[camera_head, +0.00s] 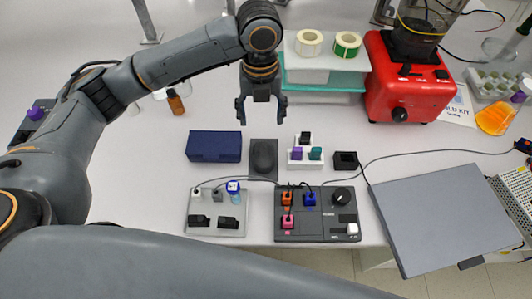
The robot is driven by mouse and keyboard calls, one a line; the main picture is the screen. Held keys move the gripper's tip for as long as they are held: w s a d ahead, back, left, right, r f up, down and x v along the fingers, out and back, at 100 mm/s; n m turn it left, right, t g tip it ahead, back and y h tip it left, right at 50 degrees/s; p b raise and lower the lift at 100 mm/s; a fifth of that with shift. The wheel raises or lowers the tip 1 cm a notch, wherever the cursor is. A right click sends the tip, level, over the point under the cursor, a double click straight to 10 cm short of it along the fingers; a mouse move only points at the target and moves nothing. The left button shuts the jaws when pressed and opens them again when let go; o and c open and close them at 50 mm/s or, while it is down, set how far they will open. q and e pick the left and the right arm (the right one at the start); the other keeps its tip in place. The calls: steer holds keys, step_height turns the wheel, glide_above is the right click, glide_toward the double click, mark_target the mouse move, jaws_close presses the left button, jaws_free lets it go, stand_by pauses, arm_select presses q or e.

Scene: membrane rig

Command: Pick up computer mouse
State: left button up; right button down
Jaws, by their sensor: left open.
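The computer mouse (263,156) is dark and rounded, and lies on a dark rectangular pad (264,174) near the middle of the table. My left gripper (261,115) is open, fingers pointing down, above and a little behind the mouse in the head view. Nothing shows between its fingers, and the mouse is not covered by it. My right gripper is not in view.
A navy box (215,146) stands left of the mouse, a white holder (304,160) with coloured pieces to its right. Two control panels (216,228) (318,232) with cables lie in front. A red blender base (405,90) and stacked trays (324,76) stand behind.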

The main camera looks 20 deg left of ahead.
arm_select(q)
steer(key=p, duration=0.2)
glide_above(263, 152)
steer(key=f, duration=0.7)
steer(key=shift+w+a+f, duration=0.3)
steer(key=shift+f, duration=0.1)
steer(key=shift+w+f, duration=0.1)
steer(key=shift+f, duration=0.2)
steer(key=f, duration=0.1)
steer(key=f+p, duration=0.1)
steer(key=f, duration=0.1)
steer(key=s+f, duration=0.1)
steer(key=shift+d+f+p, duration=0.35)
steer(key=shift+p, duration=0.05)
steer(key=shift+w+f, duration=0.15)
steer(key=shift+f, duration=0.15)
steer(key=c, duration=1)
